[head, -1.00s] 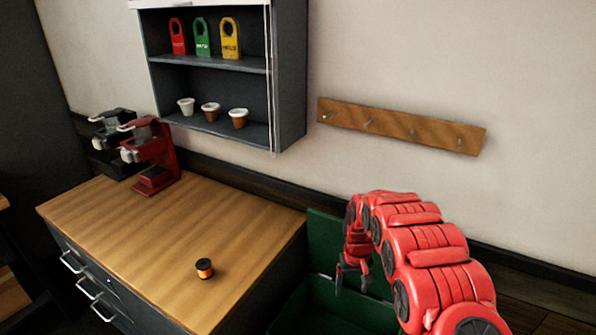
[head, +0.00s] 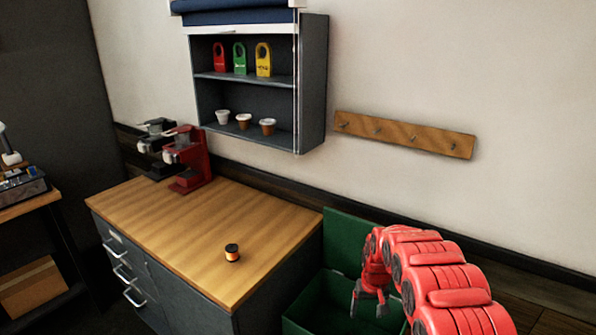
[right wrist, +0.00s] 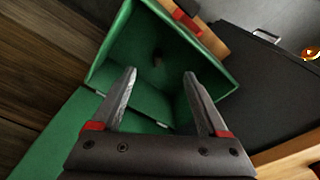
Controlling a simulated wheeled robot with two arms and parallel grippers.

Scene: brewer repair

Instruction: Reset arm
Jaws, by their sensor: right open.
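My right arm is red and reaches in from the lower right in the head view. Its gripper (head: 369,300) hangs pointing down over an open green bin (head: 300,312). In the right wrist view the two fingers of the right gripper (right wrist: 160,90) are spread apart with nothing between them. My left gripper is not in view.
A wooden-topped cabinet (head: 190,240) stands left of the bin, with a small black and orange spool-like item (head: 232,252) on it. Red (head: 190,160) and black (head: 155,148) coffee machines stand at its back. A shelf (head: 245,88) and hook rail (head: 404,134) are on the wall.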

